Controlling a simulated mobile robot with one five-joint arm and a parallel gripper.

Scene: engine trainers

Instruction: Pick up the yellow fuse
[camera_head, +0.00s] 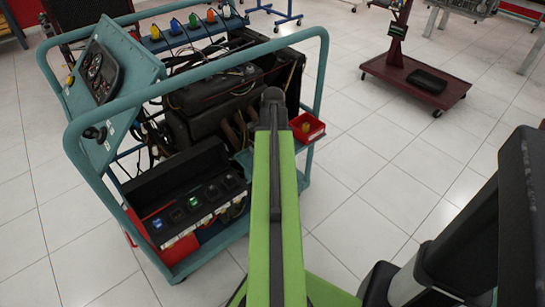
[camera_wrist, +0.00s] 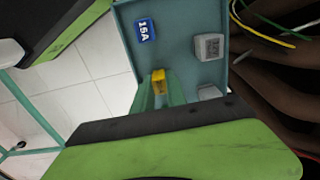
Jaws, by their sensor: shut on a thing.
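The yellow fuse (camera_wrist: 158,76) shows in the wrist view at the near part of a teal tray-like surface (camera_wrist: 177,22). My gripper (camera_wrist: 158,90), with green fingers, is shut on it; only its upper part shows above the fingers. I cannot tell whether it still touches the surface. In the head view, my green arm stretches forward over the engine trainer (camera_head: 215,105) and hides the gripper and the fuse.
In the wrist view, a blue fuse marked 15A (camera_wrist: 146,30) and a grey fuse (camera_wrist: 208,46) are beyond my gripper. Loose wires (camera_wrist: 262,18) run at right. In the head view, a red bin (camera_head: 307,127) sits right of my arm, and open tiled floor lies further right.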

